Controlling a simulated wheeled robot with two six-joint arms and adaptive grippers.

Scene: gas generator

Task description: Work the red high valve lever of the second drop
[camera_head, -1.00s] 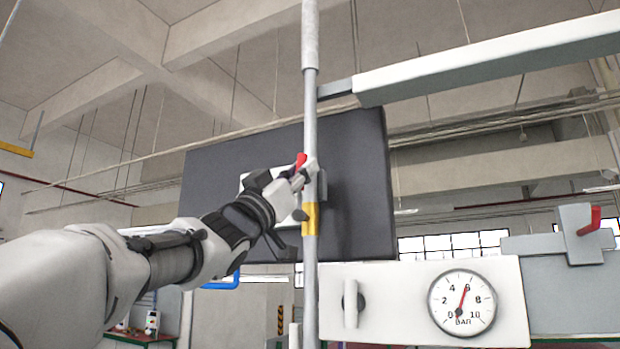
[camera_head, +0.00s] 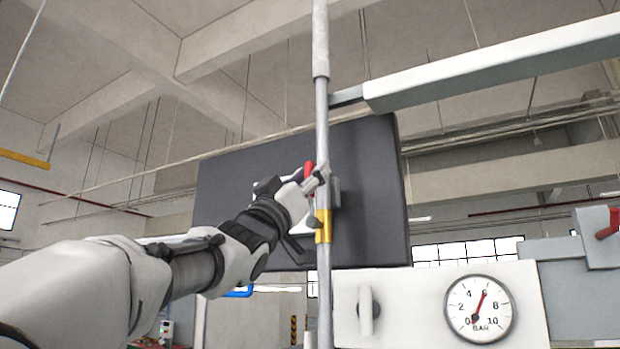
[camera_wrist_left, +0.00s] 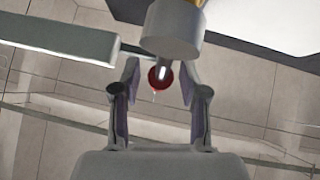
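The red valve lever (camera_head: 309,167) is on the grey vertical drop pipe (camera_head: 322,110), above a yellow band (camera_head: 323,227). My left gripper (camera_head: 306,181) is up at the lever, partly covering it and the valve. In the left wrist view, the two fingers of my left gripper (camera_wrist_left: 158,92) stand apart. The round red end of the lever (camera_wrist_left: 160,77) shows between them, with a gap on both sides. A grey cylindrical part (camera_wrist_left: 170,35) hangs in front of the fingers. My right gripper is not in view.
A white panel with a pressure gauge (camera_head: 478,309) and a pale handle (camera_head: 366,310) is low at the right. Another red lever (camera_head: 608,224) is at the right edge. A dark panel (camera_head: 365,200) stands behind the pipe. A white beam (camera_head: 490,68) crosses above.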

